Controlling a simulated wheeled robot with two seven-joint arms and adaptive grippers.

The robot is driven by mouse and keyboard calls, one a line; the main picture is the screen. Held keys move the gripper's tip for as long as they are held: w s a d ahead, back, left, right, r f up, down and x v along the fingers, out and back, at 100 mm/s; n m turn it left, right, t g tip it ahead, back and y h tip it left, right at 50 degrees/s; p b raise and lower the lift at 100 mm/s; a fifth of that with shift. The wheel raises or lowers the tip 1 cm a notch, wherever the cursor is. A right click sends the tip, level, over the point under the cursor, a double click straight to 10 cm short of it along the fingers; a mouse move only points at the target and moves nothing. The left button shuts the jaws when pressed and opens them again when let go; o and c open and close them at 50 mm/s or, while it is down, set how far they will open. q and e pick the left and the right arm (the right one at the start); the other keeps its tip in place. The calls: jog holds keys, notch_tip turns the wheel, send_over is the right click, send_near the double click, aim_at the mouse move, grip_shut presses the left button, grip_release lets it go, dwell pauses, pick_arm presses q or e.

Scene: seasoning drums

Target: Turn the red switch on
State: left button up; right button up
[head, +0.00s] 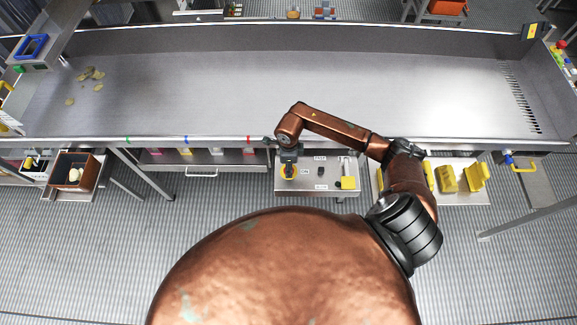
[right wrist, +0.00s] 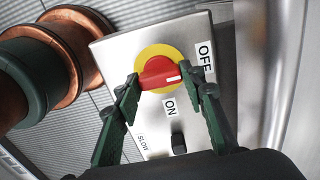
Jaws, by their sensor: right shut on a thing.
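The red switch (right wrist: 158,73) is a knob on a yellow disc (right wrist: 151,52) on a grey control panel (right wrist: 115,55) in the right wrist view. Its white mark points right and slightly down, between the OFF label (right wrist: 205,56) and the ON label (right wrist: 169,105). My right gripper (right wrist: 162,75) is shut on the knob, with one green finger on each side. My left gripper is not in view.
A black knob (right wrist: 178,144) and a SLOW label (right wrist: 143,143) are lower on the panel. A long metal table (head: 210,85) with several chips (head: 90,74) lies behind. Yellow items (head: 447,180) sit on a shelf to the right. A brown box (head: 74,172) stands far left.

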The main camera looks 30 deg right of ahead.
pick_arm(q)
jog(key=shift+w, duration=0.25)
pick_arm(e)
jog(key=shift+m, duration=0.3)
jog(key=m, duration=1.2)
jog(key=shift+m+p, duration=0.3)
jog(key=shift+p, duration=0.05)
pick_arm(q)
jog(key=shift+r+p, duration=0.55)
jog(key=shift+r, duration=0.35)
pick_arm(e)
jog(key=shift+m, duration=2.3)
jog(key=shift+w, duration=0.1)
